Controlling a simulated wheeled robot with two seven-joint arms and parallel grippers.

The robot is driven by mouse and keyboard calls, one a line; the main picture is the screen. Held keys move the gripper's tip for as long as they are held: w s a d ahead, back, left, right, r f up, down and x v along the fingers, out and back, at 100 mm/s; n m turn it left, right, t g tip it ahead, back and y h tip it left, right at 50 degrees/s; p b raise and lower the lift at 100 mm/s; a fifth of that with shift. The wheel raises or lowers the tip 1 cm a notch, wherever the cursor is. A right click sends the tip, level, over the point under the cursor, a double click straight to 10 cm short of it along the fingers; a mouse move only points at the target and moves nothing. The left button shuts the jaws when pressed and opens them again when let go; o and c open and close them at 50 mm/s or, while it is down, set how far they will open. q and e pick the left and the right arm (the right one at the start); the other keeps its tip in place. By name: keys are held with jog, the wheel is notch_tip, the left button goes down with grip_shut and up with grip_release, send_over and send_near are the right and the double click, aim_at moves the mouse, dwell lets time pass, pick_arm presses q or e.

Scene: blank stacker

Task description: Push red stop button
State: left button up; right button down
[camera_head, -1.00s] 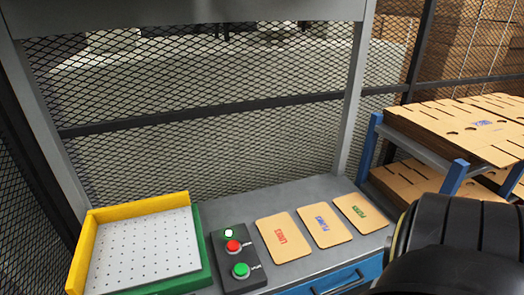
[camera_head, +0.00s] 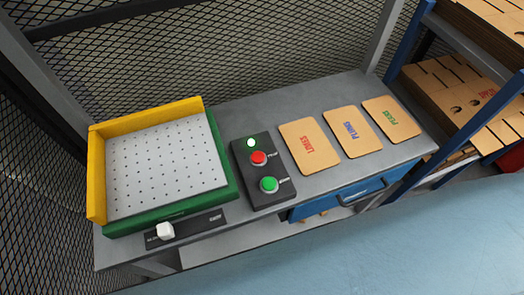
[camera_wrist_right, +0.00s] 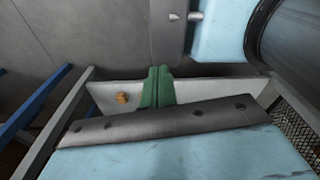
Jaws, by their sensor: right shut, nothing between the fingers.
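The red stop button (camera_head: 259,158) sits on a black control box (camera_head: 263,189) on the grey bench in the head view. A green button (camera_head: 268,185) is below it on the same box, and a lit pale green lamp (camera_head: 250,142) is above it. Nothing covers the red button. My right gripper (camera_wrist_right: 158,72) shows in the right wrist view, its green fingers shut together with nothing between them. The red button is not visible in that view. Neither gripper shows in the head view, so I cannot tell their distance from the button.
A pegboard tray (camera_head: 97,180) with yellow and green walls stands left of the box. A white knob (camera_head: 166,230) is in front of it. Several brown cards (camera_head: 308,145) lie right of the box. A blue-framed shelf (camera_head: 409,48) stands at the right; mesh fencing surrounds the bench.

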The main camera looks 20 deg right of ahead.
jog(key=w+a+r+t+p, duration=0.1)
jog(key=w+a+r+p, duration=0.15)
jog(key=w+r, duration=0.65)
jog(key=w+a+r+p, duration=0.1)
jog(key=w+r+p, duration=0.3)
jog(key=w+r, duration=0.5)
jog(key=w+a+r+t+y+p, duration=0.1)
jog(key=r+p, duration=0.1)
jog(key=r, duration=0.8)
jog(key=w+a+r+p, duration=0.1)
jog(key=w+r+p, duration=0.1)
jog(key=r, duration=0.9)
jog(key=w+a+r+t+y+p, duration=0.1)
jog(key=r+p, duration=0.1)
jog(key=r, duration=0.8)
jog(key=w+a+r+n+y, duration=0.3)
jog(key=w+a+n+y, duration=0.25)
jog(key=a, duration=0.65)
jog(key=w+d+f+m+y, duration=0.1)
jog(key=w+d+f+m, duration=0.1)
jog(key=w+d, duration=0.4)
jog(key=w+m, duration=0.1)
jog(key=w, duration=0.2)
jog(key=shift+d+f+g, duration=0.15)
jog(key=shift+d+g, duration=0.15)
jog(key=shift+g, duration=0.1)
